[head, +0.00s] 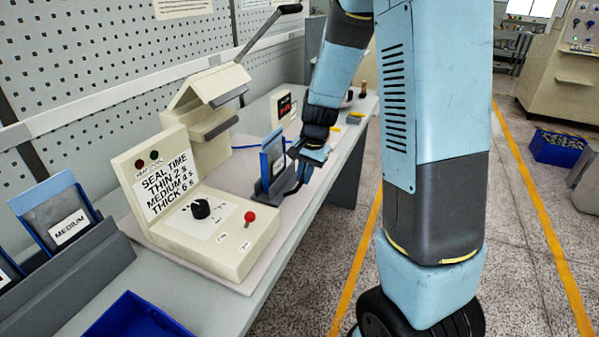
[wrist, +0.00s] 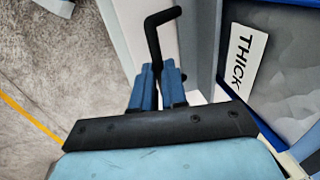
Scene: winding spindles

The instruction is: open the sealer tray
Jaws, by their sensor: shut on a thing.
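The cream sealer (head: 205,135) stands on the bench with a raised dark lever. To its right, a blue-framed pouch marked THICK in the wrist view (wrist: 270,80) stands upright in a dark grey holder (head: 268,190). It also shows in the head view (head: 272,158). My gripper (head: 303,175) is beside this pouch, on its right. In the wrist view my gripper (wrist: 157,85) is shut on a black bent handle (wrist: 153,35), which sticks out past the fingertips. I cannot tell clearly where the handle joins the tray.
A control box (head: 215,225) with a seal-time card, black knob and red-topped lever stands in front of the sealer. A MEDIUM pouch (head: 55,215) in a grey rack and a blue bin (head: 135,318) are at left.

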